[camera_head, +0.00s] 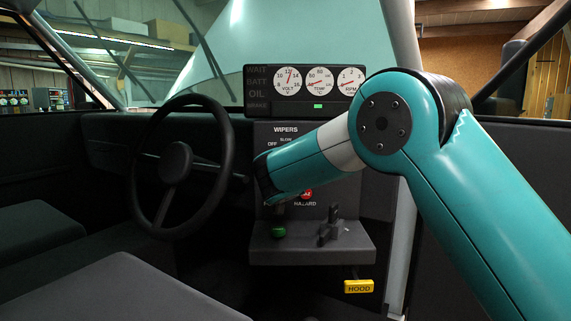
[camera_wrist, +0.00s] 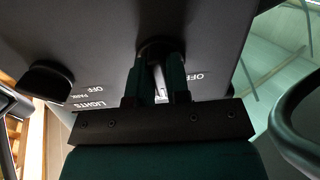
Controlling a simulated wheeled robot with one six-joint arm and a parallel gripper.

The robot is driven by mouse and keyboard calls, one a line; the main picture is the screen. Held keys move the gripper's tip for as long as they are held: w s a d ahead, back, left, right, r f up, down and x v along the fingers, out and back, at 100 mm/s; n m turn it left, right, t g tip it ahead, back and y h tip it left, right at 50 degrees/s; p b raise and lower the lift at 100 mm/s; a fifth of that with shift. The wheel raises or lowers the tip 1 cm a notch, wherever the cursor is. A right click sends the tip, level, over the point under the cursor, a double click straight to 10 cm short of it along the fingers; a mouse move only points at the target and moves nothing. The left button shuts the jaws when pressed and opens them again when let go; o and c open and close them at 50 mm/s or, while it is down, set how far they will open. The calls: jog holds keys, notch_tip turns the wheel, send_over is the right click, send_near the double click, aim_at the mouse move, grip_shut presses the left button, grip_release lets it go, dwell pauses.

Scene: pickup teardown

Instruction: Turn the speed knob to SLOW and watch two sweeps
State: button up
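The wiper panel (camera_head: 263,140) has the printed words WIPERS, OFF and SLOW near its top. My arm covers its middle, so the speed knob and my gripper are hidden in the head view. In the wrist view, my gripper (camera_wrist: 157,70) has its two fingers apart at a dark round knob (camera_wrist: 158,44) on the panel, beside an upside-down OFF. Whether the fingers press on the knob I cannot tell. The knob's pointer is not readable. Beyond the windshield, a dark wiper arm (camera_head: 207,52) stands tilted.
A second dark knob (camera_wrist: 48,80) sits by LIGHTS, OFF and PARK. The steering wheel (camera_head: 229,150) stands close on the left.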

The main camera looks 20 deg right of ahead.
jog(key=o, duration=0.3)
jog(key=shift+o, duration=0.2)
jog(key=shift+s, duration=0.15)
jog(key=b+v, duration=0.6)
jog(key=v, duration=1.1)
